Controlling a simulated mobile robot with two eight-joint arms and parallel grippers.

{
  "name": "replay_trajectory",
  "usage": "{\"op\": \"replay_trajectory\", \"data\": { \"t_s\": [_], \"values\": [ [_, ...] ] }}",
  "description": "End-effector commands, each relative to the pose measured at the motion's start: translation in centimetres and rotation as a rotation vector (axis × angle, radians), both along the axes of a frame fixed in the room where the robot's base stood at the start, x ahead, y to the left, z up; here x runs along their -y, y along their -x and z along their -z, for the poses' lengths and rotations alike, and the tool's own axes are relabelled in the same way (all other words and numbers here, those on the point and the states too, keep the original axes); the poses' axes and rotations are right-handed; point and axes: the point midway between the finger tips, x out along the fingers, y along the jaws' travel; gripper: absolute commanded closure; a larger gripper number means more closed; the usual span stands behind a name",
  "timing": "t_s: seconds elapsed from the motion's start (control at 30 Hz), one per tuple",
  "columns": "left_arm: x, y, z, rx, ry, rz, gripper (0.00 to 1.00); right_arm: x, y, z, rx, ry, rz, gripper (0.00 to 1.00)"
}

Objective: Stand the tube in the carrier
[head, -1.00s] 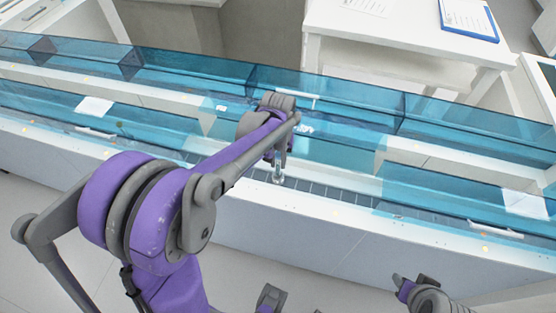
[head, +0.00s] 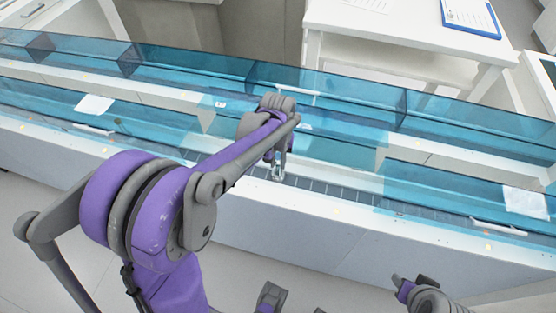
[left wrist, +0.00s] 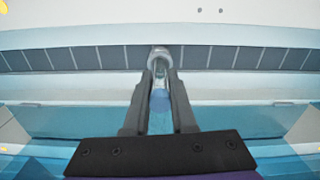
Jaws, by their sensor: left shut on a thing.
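A clear tube (head: 277,173) hangs from my left gripper (head: 281,160) over the front part of the track bench. In the left wrist view the tube (left wrist: 161,62) sits between the two dark fingers of the left gripper (left wrist: 160,78), with a blue part lower in the picture. The fingers are shut on it. In that view its far end overlaps the dark segmented track (left wrist: 220,57). I cannot make out a carrier under the tube; the tube and arm may hide it.
Blue transparent covers (head: 455,195) flank an open stretch of track (head: 335,191). More blue panels (head: 190,68) run along the back. A white front ledge (head: 330,212) borders the track. A white table (head: 400,25) with a clipboard (head: 470,17) stands behind.

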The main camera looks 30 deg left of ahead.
Motion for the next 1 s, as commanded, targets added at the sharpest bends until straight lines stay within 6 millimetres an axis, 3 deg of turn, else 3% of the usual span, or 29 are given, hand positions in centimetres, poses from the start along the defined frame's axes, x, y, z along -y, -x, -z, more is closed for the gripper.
{"op": "replay_trajectory", "data": {
  "t_s": [0.27,0.3,0.47,1.0],
  "values": [
    [0.00,0.00,0.10,0.000,0.000,0.000,1.00,0.00,0.01,0.08,0.000,0.000,0.000,0.56],
    [0.00,0.00,0.10,0.000,0.000,0.000,0.71,0.00,0.01,0.08,0.000,0.000,0.000,0.56],
    [0.00,0.00,0.10,0.000,0.000,0.000,0.42,0.00,0.01,0.08,0.000,0.000,0.000,0.56],
    [0.00,0.00,0.10,0.000,0.000,0.000,0.41,0.00,0.02,0.08,0.000,0.000,0.000,0.56]
  ]
}}
